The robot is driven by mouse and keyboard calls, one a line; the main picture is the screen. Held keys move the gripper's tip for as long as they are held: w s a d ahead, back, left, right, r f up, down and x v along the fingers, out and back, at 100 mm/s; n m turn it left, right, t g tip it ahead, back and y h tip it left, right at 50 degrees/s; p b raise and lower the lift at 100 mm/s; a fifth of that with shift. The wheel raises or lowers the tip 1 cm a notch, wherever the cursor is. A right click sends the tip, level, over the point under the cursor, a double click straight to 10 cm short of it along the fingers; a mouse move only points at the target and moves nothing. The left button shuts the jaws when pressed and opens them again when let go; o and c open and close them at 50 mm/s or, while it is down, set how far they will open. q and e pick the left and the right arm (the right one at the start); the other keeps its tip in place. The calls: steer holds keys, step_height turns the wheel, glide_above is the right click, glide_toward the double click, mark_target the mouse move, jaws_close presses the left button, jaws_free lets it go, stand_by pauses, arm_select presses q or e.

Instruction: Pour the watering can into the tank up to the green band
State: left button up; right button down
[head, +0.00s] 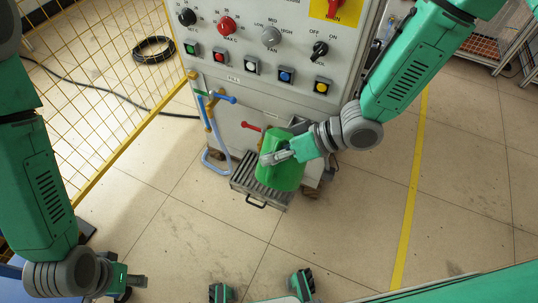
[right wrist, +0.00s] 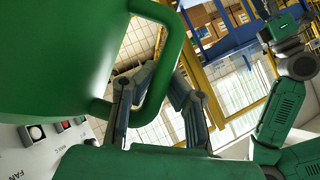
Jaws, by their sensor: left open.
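The green watering can (head: 283,175) is in front of the machine's lower front, over a slatted grey tray, and looks tilted. My right gripper (head: 270,158) is at the can; in the right wrist view its two fingers (right wrist: 160,95) stand on either side of the green handle (right wrist: 172,55), closed around it. The can's body (right wrist: 55,60) fills the left of that view. I cannot make out its spout. The tank and its green band cannot be told apart clearly; a FILL label (head: 233,80) is on the machine's front. My left gripper (head: 137,281) is open and empty, low at the left.
The control panel (head: 255,45) has several knobs and buttons. Blue-handled pipework (head: 215,98) and a pale blue hose (head: 218,165) are left of the can. The slatted tray (head: 240,184) stands below.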

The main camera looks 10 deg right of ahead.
steer(key=shift+w+d+r+p, duration=0.2)
steer(key=shift+w+r+p, duration=0.15)
steer(key=shift+r+p, duration=0.35)
stand_by(1.5)
steer(key=shift+f, duration=0.25)
steer(key=shift+s+a+f+b, duration=0.2)
steer(key=shift+s+f+b, duration=0.1)
steer(key=shift+f+b, duration=0.15)
steer(key=shift+s+a+f+b, duration=0.2)
steer(key=shift+s+f+b, duration=0.15)
steer(key=shift+f, duration=0.1)
steer(key=shift+s+a+f+n+t+b, duration=0.1)
steer(key=shift+s+f+n+t+b, duration=0.1)
steer(key=shift+f+b, duration=0.2)
steer(key=shift+s+a+f+n+t+b, duration=0.1)
steer(key=shift+s+f+b, duration=0.05)
steer(key=shift+f+b, duration=0.15)
steer(key=shift+s+a+f+h, duration=0.1)
steer(key=shift+s+f+h, duration=0.05)
steer(key=shift+f+h, duration=0.2)
